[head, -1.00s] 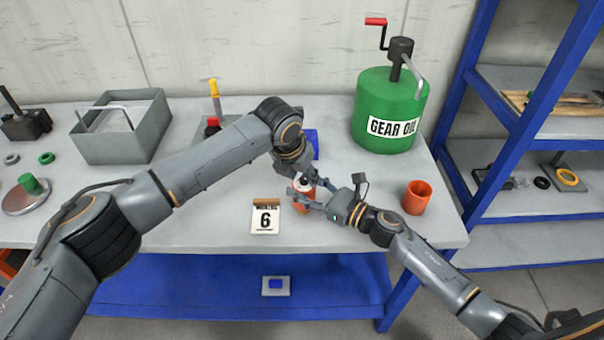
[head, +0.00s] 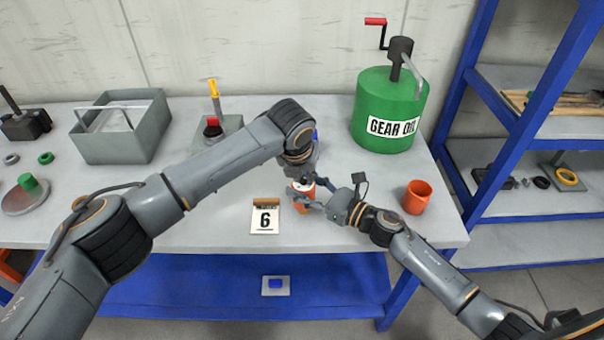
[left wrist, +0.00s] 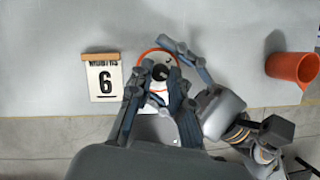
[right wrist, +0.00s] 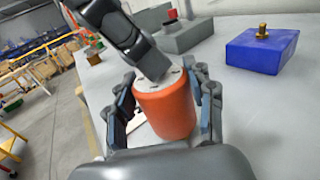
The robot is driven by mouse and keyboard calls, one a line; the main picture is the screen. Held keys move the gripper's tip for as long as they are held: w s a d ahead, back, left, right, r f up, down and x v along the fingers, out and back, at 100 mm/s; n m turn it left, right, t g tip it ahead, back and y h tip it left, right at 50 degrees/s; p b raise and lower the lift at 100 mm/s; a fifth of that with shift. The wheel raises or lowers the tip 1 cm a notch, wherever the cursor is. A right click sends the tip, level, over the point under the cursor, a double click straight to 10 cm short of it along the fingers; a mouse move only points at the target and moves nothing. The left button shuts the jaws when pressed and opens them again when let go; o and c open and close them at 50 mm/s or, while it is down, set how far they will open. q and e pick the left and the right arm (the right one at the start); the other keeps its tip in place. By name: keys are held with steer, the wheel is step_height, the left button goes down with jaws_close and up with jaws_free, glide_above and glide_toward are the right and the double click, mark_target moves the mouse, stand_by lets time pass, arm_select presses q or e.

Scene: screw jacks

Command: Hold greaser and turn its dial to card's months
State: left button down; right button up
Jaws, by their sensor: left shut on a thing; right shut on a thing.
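The greaser is a red-orange cylinder with a white top, standing on the table; it shows in the head view (head: 302,200) and in the right wrist view (right wrist: 167,108). My right gripper (head: 314,202) is shut around its body, one finger on each side. My left gripper (left wrist: 160,97) comes from above and is shut on the dial at the middle of the white top. The fingers mostly hide the dial, and I cannot read its marks. The card (head: 265,217) reads "6", with "MONTHS" above it in the left wrist view (left wrist: 104,77), and stands just left of the greaser.
An orange cup (head: 417,197) stands to the right. A green gear oil drum (head: 391,110) is behind it. A blue block (right wrist: 262,50) with a brass fitting sits behind the greaser. A grey bin (head: 122,130) is at the back left. The table front is clear.

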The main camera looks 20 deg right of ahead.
arm_select(q)
steer(key=n, duration=0.2)
steer(key=n+y, duration=0.1)
steer(key=n, duration=0.1)
steer(key=n+y, duration=0.1)
steer(key=n, duration=0.1)
steer(key=shift+d+t, duration=0.25)
steer(key=shift+t, duration=0.15)
steer(key=shift+n, duration=0.3)
steer(key=c, duration=1.2)
jaws_free()
steer(key=shift+s+r, duration=0.1)
steer(key=v, duration=1.1)
steer(key=shift+s+r, duration=0.15)
steer(key=shift+r, duration=0.25)
steer(key=shift+d, duration=0.15)
